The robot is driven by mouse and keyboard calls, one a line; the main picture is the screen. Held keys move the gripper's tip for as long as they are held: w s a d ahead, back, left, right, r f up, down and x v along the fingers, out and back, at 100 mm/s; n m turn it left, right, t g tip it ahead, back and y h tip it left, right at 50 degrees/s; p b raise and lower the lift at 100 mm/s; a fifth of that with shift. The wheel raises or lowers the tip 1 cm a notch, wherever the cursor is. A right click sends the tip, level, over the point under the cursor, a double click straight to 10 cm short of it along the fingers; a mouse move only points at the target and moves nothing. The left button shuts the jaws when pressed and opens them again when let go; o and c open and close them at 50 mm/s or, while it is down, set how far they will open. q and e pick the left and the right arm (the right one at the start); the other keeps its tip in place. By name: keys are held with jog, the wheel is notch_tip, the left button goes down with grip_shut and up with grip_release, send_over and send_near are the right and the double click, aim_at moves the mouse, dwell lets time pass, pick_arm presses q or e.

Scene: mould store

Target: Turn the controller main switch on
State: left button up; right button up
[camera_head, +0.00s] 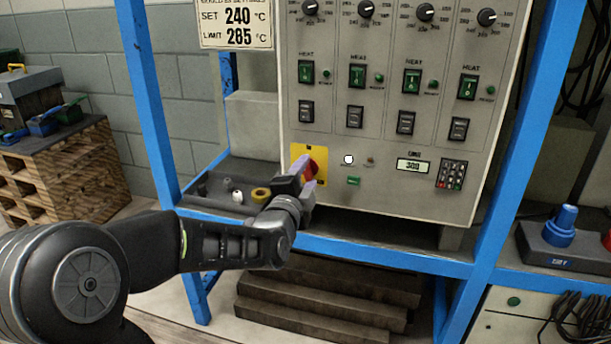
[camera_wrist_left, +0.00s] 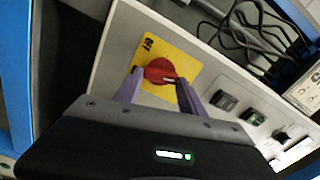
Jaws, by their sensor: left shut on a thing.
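The controller (camera_head: 392,180) is a grey panel box on a blue frame. Its main switch (camera_head: 309,169) is a red rotary knob on a yellow plate (camera_head: 301,153) at the panel's lower left. In the left wrist view the red knob (camera_wrist_left: 160,71) sits between the purple fingers of my left gripper (camera_wrist_left: 157,88). In the head view my left gripper (camera_head: 304,178) reaches up to the knob from below and partly covers it. The left gripper is shut on the knob. My right gripper is in neither view.
Heat switches (camera_head: 412,81) and dials (camera_head: 425,12) fill the panel above. A display (camera_head: 413,166) reads 300. A dark tray with a yellow tape roll (camera_head: 261,195) stands left of the panel. Blue posts (camera_head: 157,100) flank the box. A blue plug (camera_head: 561,226) stands at right.

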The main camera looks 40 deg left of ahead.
pick_arm(q)
jog(key=shift+m, duration=1.6)
jog(key=o, duration=1.4)
jog(key=shift+c, duration=0.2)
jog(key=v, duration=0.7)
jog(key=shift+s+d, duration=0.15)
jog(key=shift+s, duration=0.25)
jog(key=shift+f, duration=0.1)
